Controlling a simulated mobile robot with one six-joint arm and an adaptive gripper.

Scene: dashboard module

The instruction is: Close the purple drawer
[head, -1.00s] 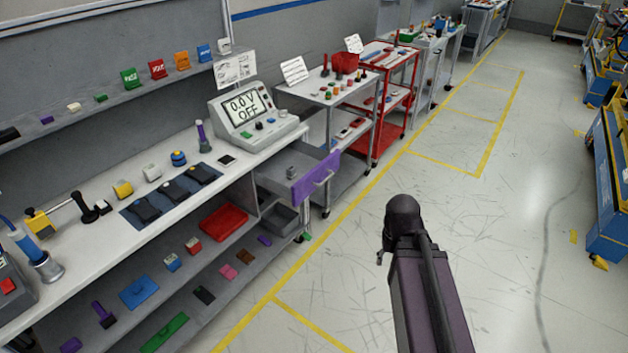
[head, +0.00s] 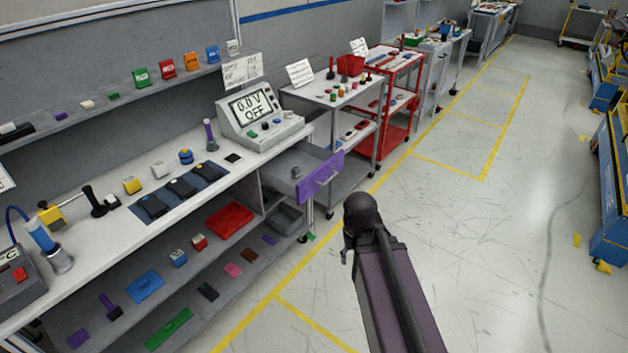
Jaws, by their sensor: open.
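The purple drawer (head: 322,177) is pulled out of the right end of the workbench, under the tabletop. Its purple front with a handle faces right, toward the aisle. A small grey object (head: 296,172) sits in the drawer's grey tray. My gripper (head: 346,257) is at the end of my dark arm, to the right of and nearer than the drawer front. Only a small tip of it shows below the round wrist; the rest is hidden. It is open, apart from the drawer, with nothing seen in it.
A meter reading 0.0 V OFF (head: 261,115) stands on the workbench (head: 130,217) above the drawer. A grey cart (head: 340,115) and a red cart (head: 395,110) stand behind the drawer. The floor (head: 470,240) to the right is clear up to blue equipment (head: 612,190).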

